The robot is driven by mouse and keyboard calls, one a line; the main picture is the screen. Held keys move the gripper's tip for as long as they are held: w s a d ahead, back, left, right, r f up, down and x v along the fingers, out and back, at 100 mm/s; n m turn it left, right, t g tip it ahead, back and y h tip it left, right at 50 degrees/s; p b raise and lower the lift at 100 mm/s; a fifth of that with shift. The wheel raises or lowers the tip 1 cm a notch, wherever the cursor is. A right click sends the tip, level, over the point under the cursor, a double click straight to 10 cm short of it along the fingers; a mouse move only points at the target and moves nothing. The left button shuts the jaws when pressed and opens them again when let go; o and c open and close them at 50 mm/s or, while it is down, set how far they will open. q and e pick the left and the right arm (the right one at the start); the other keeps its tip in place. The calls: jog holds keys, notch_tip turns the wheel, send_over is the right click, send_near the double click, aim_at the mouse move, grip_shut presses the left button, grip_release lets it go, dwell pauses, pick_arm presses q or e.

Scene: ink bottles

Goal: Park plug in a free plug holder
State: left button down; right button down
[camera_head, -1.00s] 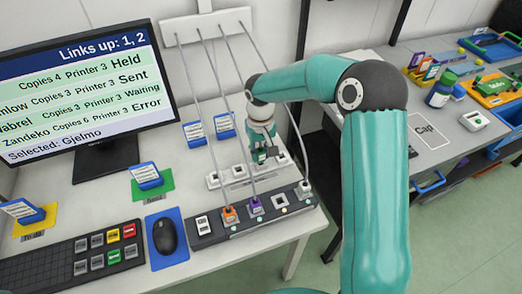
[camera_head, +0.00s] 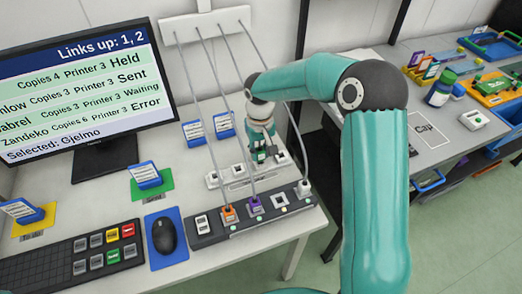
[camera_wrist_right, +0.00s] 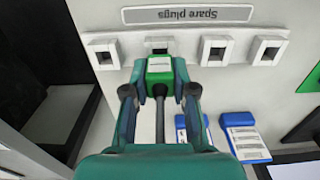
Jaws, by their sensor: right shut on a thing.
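My right gripper (camera_head: 262,156) is over the white row of spare plug holders at the back of the desk. In the right wrist view, my right gripper (camera_wrist_right: 160,72) is shut on a green plug (camera_wrist_right: 159,64), with a dark cable trailing back between the fingers. The plug lines up with the second holder from the left (camera_wrist_right: 158,44), close in front of it. I cannot tell if it is seated. The holders at left (camera_wrist_right: 101,54), right of the plug (camera_wrist_right: 215,49) and far right (camera_wrist_right: 270,49) look empty. My left gripper is out of view.
A dark socket strip (camera_head: 206,241) stands in front of the holders, with an orange plug (camera_head: 229,212), a purple plug (camera_head: 255,206) and another plug at right (camera_head: 303,189). Cables hang from a white wall bar (camera_head: 205,25). Blue card stands (camera_head: 194,133) are behind, left of the gripper.

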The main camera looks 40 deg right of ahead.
jog(key=shift+f+b, duration=0.8)
dwell(1.6)
jog(key=shift+c, duration=1.9)
grip_release()
jog(key=shift+r, duration=0.15)
jog(key=shift+r+p, duration=2.85)
jog(key=shift+r, duration=1.05)
